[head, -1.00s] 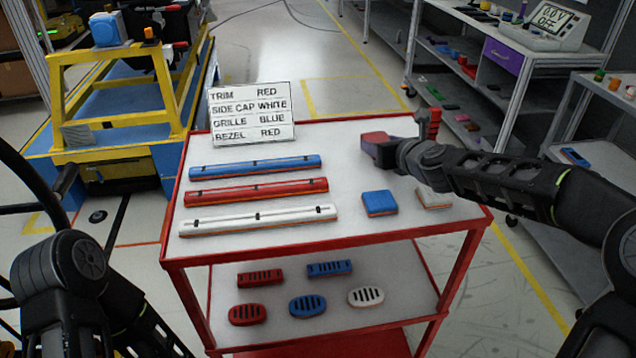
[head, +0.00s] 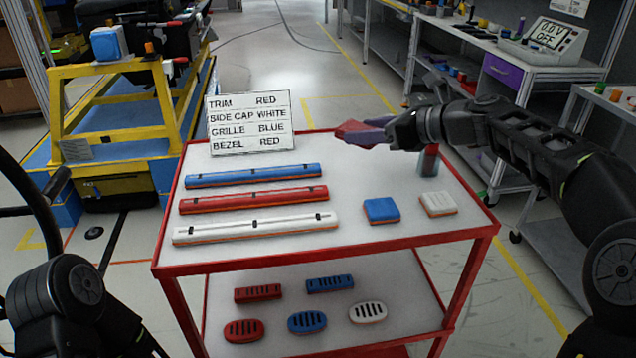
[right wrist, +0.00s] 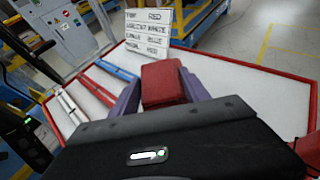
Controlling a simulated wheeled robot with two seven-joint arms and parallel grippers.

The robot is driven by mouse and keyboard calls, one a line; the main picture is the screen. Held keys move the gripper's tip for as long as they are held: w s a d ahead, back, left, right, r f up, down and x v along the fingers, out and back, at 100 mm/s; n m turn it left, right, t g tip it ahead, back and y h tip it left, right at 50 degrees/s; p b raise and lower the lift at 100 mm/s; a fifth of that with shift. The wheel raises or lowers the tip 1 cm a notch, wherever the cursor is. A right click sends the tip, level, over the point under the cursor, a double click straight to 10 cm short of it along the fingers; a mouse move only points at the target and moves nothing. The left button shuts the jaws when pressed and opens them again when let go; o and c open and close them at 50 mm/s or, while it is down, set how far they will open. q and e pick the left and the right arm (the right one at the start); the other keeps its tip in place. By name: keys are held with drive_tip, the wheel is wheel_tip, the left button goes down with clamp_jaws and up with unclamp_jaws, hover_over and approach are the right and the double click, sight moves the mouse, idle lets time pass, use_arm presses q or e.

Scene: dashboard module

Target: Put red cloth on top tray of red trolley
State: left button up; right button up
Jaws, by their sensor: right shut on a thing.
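The cloth appears clear of the white tray surface, though the exact gap is hard to tell. The red trolley (head: 330,255) stands in front of me. My left arm is at the lower left of the head view; its gripper is out of view.
Blue (head: 253,176), red (head: 254,199) and white (head: 255,228) strips lie on the tray's left. Blue (head: 381,210) and white (head: 438,204) caps lie right. A sign (head: 250,122) stands at the back left. A bottle (head: 429,160) is partly behind my right arm.

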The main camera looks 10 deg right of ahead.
drive_tip(key=shift+s+a+r+g+y, duration=0.1)
drive_tip(key=shift+s+a+g+y, duration=0.15)
drive_tip(key=shift+g+y, duration=0.05)
drive_tip(key=b, duration=0.2)
hover_over(360, 183)
drive_tip(key=shift+f, duration=2.55)
drive_tip(key=shift+f+b, duration=0.6)
drive_tip(key=shift+f, duration=1.85)
drive_tip(key=shift+f, duration=0.15)
drive_tip(key=o, duration=1.4)
drive_tip(key=shift+c, duration=0.2)
